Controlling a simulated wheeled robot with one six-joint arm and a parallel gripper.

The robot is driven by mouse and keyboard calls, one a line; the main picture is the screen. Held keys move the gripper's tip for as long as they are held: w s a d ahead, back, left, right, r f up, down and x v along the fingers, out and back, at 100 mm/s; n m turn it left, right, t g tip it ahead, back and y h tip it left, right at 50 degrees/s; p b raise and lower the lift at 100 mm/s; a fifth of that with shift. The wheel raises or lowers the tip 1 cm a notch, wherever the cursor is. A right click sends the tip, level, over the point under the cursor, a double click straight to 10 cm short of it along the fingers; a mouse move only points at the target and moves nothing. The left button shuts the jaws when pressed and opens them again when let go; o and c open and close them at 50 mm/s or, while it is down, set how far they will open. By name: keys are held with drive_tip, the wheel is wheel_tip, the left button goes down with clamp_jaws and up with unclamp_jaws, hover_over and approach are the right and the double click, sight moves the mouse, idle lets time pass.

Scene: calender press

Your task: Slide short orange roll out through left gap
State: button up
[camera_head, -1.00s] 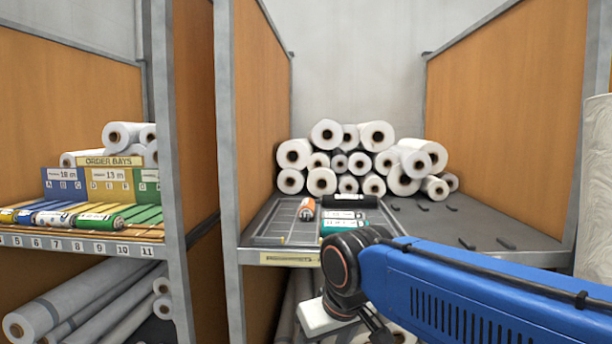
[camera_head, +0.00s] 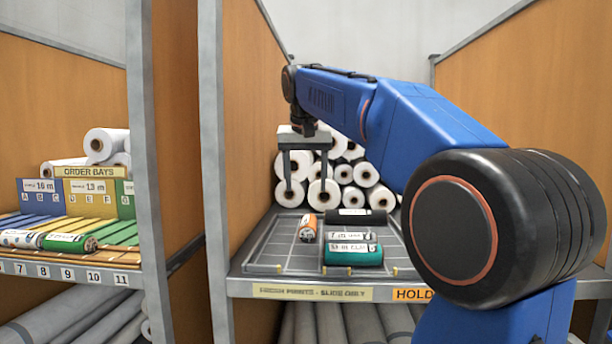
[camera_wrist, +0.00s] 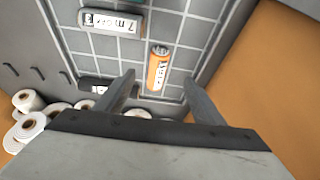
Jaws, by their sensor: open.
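The short orange roll (camera_head: 308,228) lies on the gridded tray (camera_head: 272,252), left of the other rolls, with its long side running front to back. It also shows in the wrist view (camera_wrist: 157,70), ahead of the fingers and between their lines. A black roll (camera_head: 356,216) lies at the back, a white-labelled roll (camera_head: 347,236) in the middle and a teal roll (camera_head: 352,255) in front. My gripper (camera_head: 305,188) is open and empty, pointing down above and behind the orange roll. It also shows in the wrist view (camera_wrist: 158,84). Nothing is between its fingers.
White rolls (camera_head: 364,174) are stacked behind the tray. An orange-brown wall (camera_head: 250,120) stands close on the left. Small pegs line the tray's front edge above a yellow label strip (camera_head: 312,292). The order bays (camera_head: 92,172) are beyond the left post.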

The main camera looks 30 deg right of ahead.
sight(308, 223)
drive_tip(key=x, duration=0.5)
drive_tip(key=w+x, duration=0.1)
drive_tip(key=x, duration=0.5)
drive_tip(key=d+x, duration=0.1)
drive_tip(key=x, duration=0.5)
drive_tip(key=shift+w+r, duration=0.35)
drive_tip(key=shift+w, duration=0.05)
drive_tip(key=shift+c, duration=0.4)
drive_tip(key=c, duration=1.1)
drive_tip(key=shift+s+a+r, duration=0.1)
drive_tip(key=shift+s+a, duration=0.8)
drive_tip(key=shift+s, duration=0.5)
drive_tip(key=shift+s+a+f, duration=0.1)
drive_tip(key=shift+s+a, duration=0.85)
drive_tip(key=shift+s, duration=0.4)
drive_tip(key=shift+s+a+r, duration=0.1)
drive_tip(key=shift+s+a, duration=0.8)
drive_tip(key=shift+s, duration=0.5)
drive_tip(key=shift+s, duration=0.1)
drive_tip(key=shift+s+a, duration=0.95)
drive_tip(key=shift+s, duration=0.4)
drive_tip(key=shift+s+a, duration=0.9)
drive_tip(key=shift+s, duration=0.45)
drive_tip(key=shift+s+a, duration=0.95)
drive_tip(key=shift+s, duration=0.4)
